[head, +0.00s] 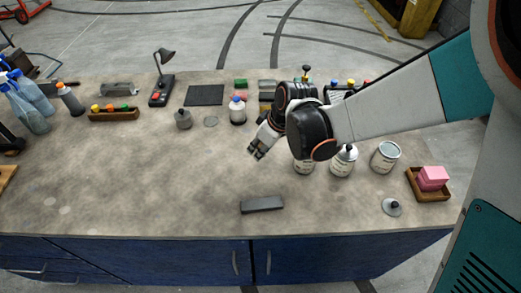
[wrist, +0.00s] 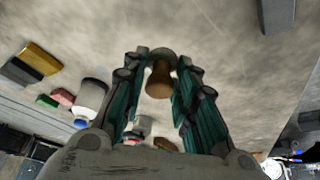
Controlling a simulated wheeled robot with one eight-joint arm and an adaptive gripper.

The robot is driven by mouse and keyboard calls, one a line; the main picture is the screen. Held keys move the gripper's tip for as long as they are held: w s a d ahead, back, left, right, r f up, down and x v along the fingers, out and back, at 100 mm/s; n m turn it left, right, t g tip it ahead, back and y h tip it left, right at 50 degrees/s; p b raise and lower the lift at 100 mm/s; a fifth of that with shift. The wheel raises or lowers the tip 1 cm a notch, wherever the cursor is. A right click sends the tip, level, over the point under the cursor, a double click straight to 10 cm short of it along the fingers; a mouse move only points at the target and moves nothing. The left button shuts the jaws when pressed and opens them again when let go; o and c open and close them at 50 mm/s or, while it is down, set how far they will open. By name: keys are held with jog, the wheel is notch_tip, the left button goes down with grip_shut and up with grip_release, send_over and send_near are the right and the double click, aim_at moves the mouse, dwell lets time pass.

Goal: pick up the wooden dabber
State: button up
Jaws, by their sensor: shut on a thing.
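The wooden dabber (wrist: 158,83) shows in the wrist view as a brown turned handle with a greyish round end. It is between the fingers of my gripper (wrist: 158,75), which is shut on it. In the head view my gripper (head: 257,151) is over the right-middle of the bench, pointing down and left. The dabber cannot be made out there, and its height over the bench is hard to tell.
The bench (head: 130,185) is clear at left-centre. A dark grey block (head: 262,204) lies near the front edge. Cans, including an open one (head: 385,156), and a tray with pink sponges (head: 432,178) stand at right. A white bottle (head: 237,112) stands behind my gripper.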

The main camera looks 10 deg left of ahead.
aim_at(260, 145)
notch_tip(260, 145, up, 13)
jog(key=p, duration=0.7)
jog(key=shift+f, duration=0.2)
jog(key=o, duration=0.4)
jog(key=c, duration=0.4)
